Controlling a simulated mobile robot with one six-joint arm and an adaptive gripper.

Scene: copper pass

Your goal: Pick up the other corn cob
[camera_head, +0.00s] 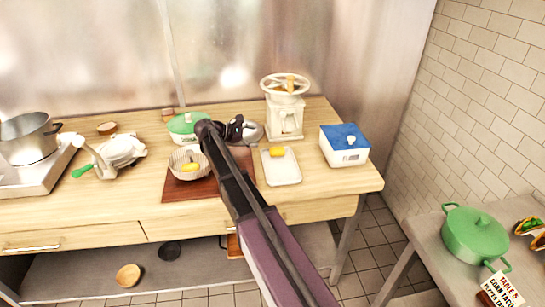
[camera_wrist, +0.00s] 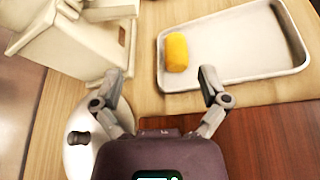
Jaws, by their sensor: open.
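One yellow corn cob (camera_head: 278,152) lies on a white tray (camera_head: 284,172) right of my arm. In the wrist view this cob (camera_wrist: 177,52) lies at the left end of the tray (camera_wrist: 243,83). Another yellow piece, seemingly a corn cob (camera_head: 190,167), lies in a pale ribbed bowl (camera_head: 176,158) left of my arm. My gripper (camera_wrist: 160,76) is open and empty, its fingers apart, with the tray cob beyond them in the wrist view. In the head view my arm hides part of the board and the gripper's fingers are hard to make out.
A cream hand-wheel machine (camera_head: 286,118) stands behind the tray, with something yellow in its top. A blue-lidded white box (camera_head: 345,146) stands to the right. A green-lidded pot (camera_head: 187,128) is behind the bowl. A reddish-brown board (camera_head: 190,189) lies at the front.

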